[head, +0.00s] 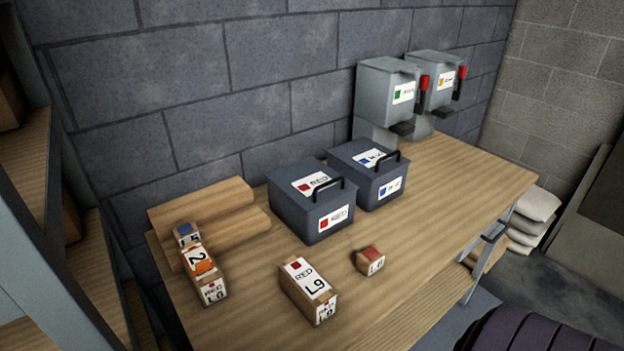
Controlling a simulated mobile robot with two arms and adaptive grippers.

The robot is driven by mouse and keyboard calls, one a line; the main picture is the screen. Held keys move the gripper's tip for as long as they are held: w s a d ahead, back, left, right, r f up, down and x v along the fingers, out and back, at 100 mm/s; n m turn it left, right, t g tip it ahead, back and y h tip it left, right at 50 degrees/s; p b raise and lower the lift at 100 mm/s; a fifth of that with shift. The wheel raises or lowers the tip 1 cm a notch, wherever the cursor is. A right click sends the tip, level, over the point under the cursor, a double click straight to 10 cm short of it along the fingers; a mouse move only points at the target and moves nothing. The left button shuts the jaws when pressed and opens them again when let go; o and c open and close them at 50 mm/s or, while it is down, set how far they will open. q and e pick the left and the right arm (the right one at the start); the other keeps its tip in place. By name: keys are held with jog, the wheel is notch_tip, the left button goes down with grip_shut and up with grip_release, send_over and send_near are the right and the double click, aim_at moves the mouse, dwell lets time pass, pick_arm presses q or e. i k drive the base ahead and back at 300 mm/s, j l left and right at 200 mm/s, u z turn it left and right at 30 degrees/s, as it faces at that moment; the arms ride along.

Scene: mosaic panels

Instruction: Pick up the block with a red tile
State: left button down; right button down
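A small brown block (371,262) with a red tile on top and a white label on its front sits on the wooden table, near the front edge. It is right of a longer brown box (308,291) whose white labels read RED and L9. The block stands apart from that box, and nothing hides it. Neither of my grippers is in view.
The wooden table (450,201) carries two dark lidded bins, one marked red (311,203) and one blue (368,173). Brown rolls (200,204), an orange-labelled box (203,273) and a small blue-topped block (187,234) are left. Two grey dispensers (385,90) (433,78) stand at the back.

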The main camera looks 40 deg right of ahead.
aim_at(370, 259)
jog(key=z, duration=0.4)
jog(key=l+z, duration=0.1)
jog(key=z, duration=0.3)
jog(key=i+z, duration=0.1)
jog(key=z, duration=0.3)
jog(key=l+z, duration=0.1)
jog(key=z, duration=0.3)
jog(key=j+u, duration=0.2)
jog(key=j, duration=0.25)
jog(key=i+l, duration=0.05)
